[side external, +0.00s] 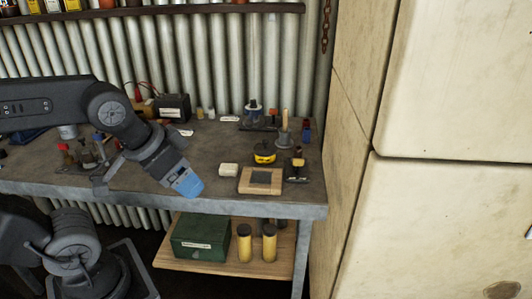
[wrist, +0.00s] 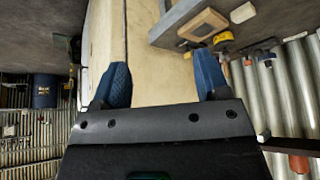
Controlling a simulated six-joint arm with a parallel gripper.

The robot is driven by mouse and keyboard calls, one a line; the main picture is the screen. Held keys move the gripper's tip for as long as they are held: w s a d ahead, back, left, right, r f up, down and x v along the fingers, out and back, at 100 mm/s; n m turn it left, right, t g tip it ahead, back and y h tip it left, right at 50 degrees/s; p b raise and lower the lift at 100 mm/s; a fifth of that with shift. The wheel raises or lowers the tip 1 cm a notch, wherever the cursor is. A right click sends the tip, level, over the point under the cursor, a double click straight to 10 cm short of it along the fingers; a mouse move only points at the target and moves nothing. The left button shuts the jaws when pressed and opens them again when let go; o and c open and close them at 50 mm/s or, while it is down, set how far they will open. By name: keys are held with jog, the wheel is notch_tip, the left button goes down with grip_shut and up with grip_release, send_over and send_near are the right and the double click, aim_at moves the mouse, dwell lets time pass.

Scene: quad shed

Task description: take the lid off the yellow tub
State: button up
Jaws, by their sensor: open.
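The small round yellow tub (side external: 265,157) stands upright on the workbench, towards its right part, with a dark piece on top that looks like its lid. It also shows small in the wrist view (wrist: 223,38), near the top right, beyond my right finger. My gripper (side external: 187,185) hangs over the front part of the bench, to the left of the tub and clear of it. In the wrist view my gripper (wrist: 162,80) has its two blue fingers wide apart with nothing between them.
A wooden-framed square (side external: 246,187) lies in front of the tub, with a white block (side external: 228,169) to its left. A wooden-handled tool (side external: 284,127) stands behind the tub. A black box (side external: 173,107) sits at the back. A large cream cabinet (side external: 455,85) stands right of the bench (side external: 215,148).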

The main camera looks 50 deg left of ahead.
dwell(0.4)
jog(key=o, duration=0.6)
jog(key=w+a+r+n+y, duration=0.1)
jog(key=w+a+r+n, duration=0.15)
jog(key=w, duration=0.65)
jog(key=n+g+y, duration=0.1)
jog(key=n+g, duration=0.1)
jog(key=n, duration=0.2)
send_over(265, 148)
jog(key=s+d, duration=0.1)
jog(key=s, duration=0.2)
jog(key=f, duration=1.2)
jog(key=shift+w+d+f, duration=0.1)
jog(key=shift+w+f, duration=0.05)
jog(key=shift+w, duration=0.1)
jog(key=shift+y, duration=0.3)
jog(key=shift+d+x, duration=0.1)
jog(key=shift+x, duration=1.45)
jog(key=shift+d+x, duration=0.15)
jog(key=shift+x, duration=1.4)
